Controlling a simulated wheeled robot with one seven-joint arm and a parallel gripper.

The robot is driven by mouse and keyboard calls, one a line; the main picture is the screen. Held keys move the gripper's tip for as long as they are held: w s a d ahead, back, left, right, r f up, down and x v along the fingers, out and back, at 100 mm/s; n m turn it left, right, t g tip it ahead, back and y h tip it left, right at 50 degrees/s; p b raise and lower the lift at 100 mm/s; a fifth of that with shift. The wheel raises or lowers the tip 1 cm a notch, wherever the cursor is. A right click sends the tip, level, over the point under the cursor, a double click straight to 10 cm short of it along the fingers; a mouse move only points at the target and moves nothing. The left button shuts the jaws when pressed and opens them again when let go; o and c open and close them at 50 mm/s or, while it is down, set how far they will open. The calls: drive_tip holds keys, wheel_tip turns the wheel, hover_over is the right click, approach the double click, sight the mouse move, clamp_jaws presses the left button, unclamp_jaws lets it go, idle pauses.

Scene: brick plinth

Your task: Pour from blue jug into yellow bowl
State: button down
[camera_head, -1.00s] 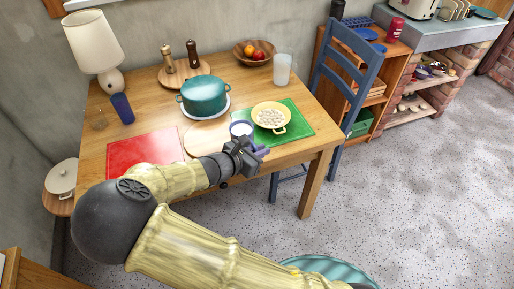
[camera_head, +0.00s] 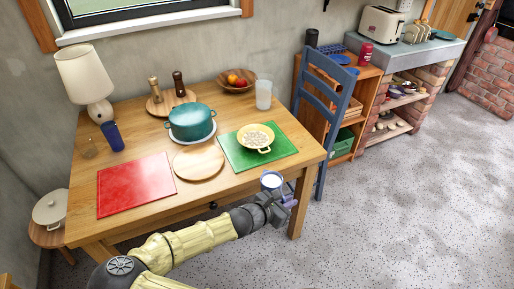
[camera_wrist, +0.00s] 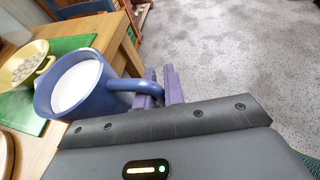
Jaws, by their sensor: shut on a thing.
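The blue jug (camera_head: 271,181) with white contents is in front of the table's front right edge, beside my gripper (camera_head: 286,196). In the wrist view the blue jug (camera_wrist: 84,92) looks upright, and my gripper (camera_wrist: 160,88) is shut on its handle. The yellow bowl (camera_head: 256,138) sits on the green mat and holds several pale round pieces. It also shows in the wrist view (camera_wrist: 22,68) at the left, beyond the jug.
The wooden table (camera_head: 235,183) bears a red mat (camera_head: 135,184), a round board (camera_head: 199,162), a teal pot (camera_head: 191,122) and the green mat (camera_head: 283,143). A blue chair (camera_head: 325,85) stands at the table's right end. Open floor (camera_head: 420,180) lies to the right.

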drive_tip(key=d+f, duration=0.1)
drive_tip(key=d, duration=0.5)
drive_tip(key=shift+s+d+m+h, duration=0.25)
drive_tip(key=shift+d+m+h, duration=0.05)
drive_tip(key=shift+d+m, duration=0.1)
drive_tip(key=shift+a, duration=0.1)
